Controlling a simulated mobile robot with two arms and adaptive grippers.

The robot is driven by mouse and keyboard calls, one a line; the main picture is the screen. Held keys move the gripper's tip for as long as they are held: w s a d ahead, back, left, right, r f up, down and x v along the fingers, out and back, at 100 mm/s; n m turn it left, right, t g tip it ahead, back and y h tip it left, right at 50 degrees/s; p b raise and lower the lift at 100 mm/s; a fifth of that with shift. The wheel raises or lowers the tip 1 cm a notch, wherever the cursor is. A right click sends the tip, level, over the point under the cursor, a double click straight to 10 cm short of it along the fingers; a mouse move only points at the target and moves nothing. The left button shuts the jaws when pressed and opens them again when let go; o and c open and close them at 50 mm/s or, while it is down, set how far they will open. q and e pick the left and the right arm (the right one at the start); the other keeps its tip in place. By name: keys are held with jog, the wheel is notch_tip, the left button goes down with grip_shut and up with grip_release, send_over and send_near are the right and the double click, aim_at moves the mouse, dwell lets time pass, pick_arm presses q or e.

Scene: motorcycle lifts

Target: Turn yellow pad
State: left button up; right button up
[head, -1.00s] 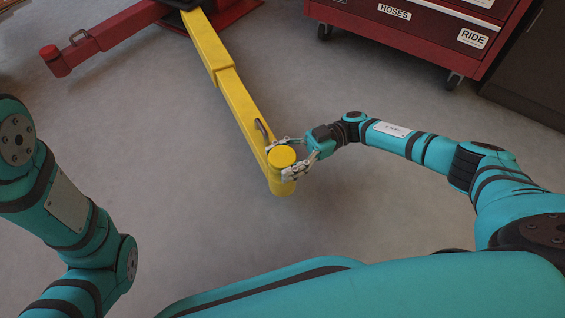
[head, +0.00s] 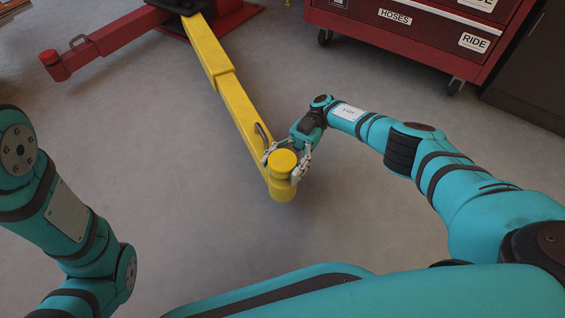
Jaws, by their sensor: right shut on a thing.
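The yellow pad (head: 283,162) is a round disc on top of the end of a long yellow lift arm (head: 236,103). My right gripper (head: 283,166) is shut on the yellow pad, with one finger on its left side and one on its right. The gripper reaches in from behind the pad, at the upper right. My left arm shows at the left edge, but its gripper is out of view.
A red lift arm (head: 100,43) with a round end lies at the upper left. A red tool cabinet (head: 415,36) on casters stands at the upper right, beside a dark cabinet (head: 532,70). The grey floor (head: 165,175) around the yellow arm is clear.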

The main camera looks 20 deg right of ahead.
aim_at(283, 160)
jog(key=shift+s+f, duration=0.2)
jog(key=shift+f, duration=0.2)
jog(key=o, duration=0.9)
jog(key=shift+c, duration=0.2)
jog(key=shift+o, duration=1.4)
jog(key=shift+w+r, duration=0.1)
jog(key=shift+r, duration=0.15)
notch_tip(283, 160, up, 10)
jog(key=shift+f, duration=0.1)
